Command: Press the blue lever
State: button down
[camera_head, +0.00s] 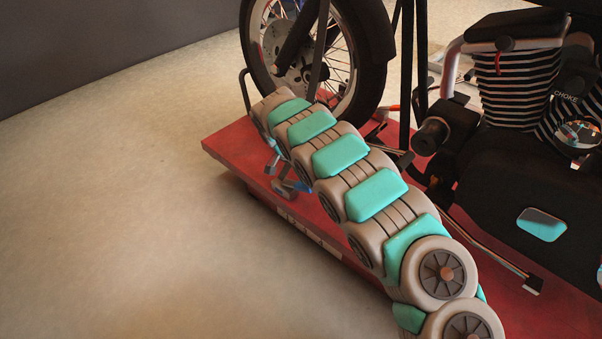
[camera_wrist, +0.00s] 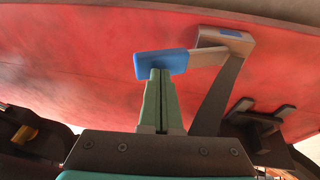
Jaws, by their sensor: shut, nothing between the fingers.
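The blue lever (camera_wrist: 160,63) is a flat blue pad on a grey arm that joins a metal bracket (camera_wrist: 222,45) with a small blue patch on top. My gripper (camera_wrist: 160,76) has its green fingers shut together and empty. In the wrist view its tips overlap the lower edge of the blue pad; I cannot tell whether they touch it. In the head view a small blue part (camera_head: 302,187) shows at the lift's near side, partly behind my arm.
The red lift platform (camera_head: 235,150) carries a motorcycle, with its front wheel (camera_head: 345,100) behind my arm and the dark engine (camera_head: 510,190) at right. A dark bracket (camera_wrist: 260,120) lies right of my gripper. The floor (camera_head: 120,210) at left is clear.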

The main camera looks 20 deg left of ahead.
aim_at(308, 186)
dwell(0.4)
jog(key=shift+s+d+f+t+y+b, duration=0.25)
jog(key=shift+d+f+y+b, duration=0.25)
jog(key=shift+f+y, duration=0.15)
jog(key=shift+s+d+f+t+y+b, duration=0.15)
jog(key=shift+d+f+t+y+b, duration=0.1)
jog(key=shift+d+f+y+b, duration=0.25)
jog(key=shift+s+d+f+b, duration=0.15)
jog(key=shift+d+f+b, duration=0.2)
jog(key=shift+f, duration=0.3)
jog(key=shift+s+d+f+b, duration=0.1)
jog(key=shift+d+f+b, duration=0.15)
jog(key=shift+f, duration=0.4)
jog(key=shift+r, duration=0.3)
notch_tip(308, 186, up, 5)
jog(key=shift+a+f, duration=0.1)
jog(key=shift+f, duration=0.1)
jog(key=s+d+v, duration=0.1)
jog(key=v, duration=0.7)
jog(key=shift+d+r+p, duration=0.3)
jog(key=shift+d+p, duration=0.1)
jog(key=shift+p, duration=0.05)
